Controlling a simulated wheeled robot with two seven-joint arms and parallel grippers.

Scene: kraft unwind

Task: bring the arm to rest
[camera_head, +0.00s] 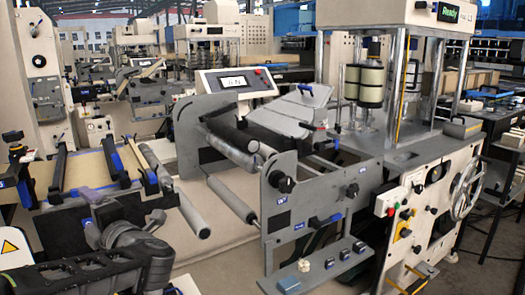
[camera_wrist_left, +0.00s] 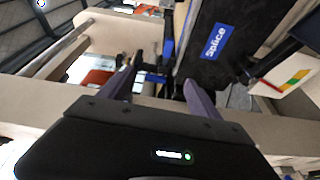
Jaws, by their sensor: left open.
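My left arm (camera_head: 90,265) comes in at the lower left of the head view, in front of the machine's dark splice table. In the left wrist view my left gripper (camera_wrist_left: 160,82) has its two fingers spread apart with nothing held between them. Past the fingers is a dark plate with a blue label reading Splice (camera_wrist_left: 217,42). In the head view the exact outline of the gripper is hard to separate from the dark arm. My right arm and gripper are not in either view.
A grey unwind stand with rollers (camera_head: 208,205) stands right of my arm. A screen (camera_head: 235,81) sits above it. A control cabinet with buttons and a handwheel (camera_head: 466,188) is at the right. Brown sheet material (camera_head: 90,168) lies at the left. Machine parts crowd the left gripper.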

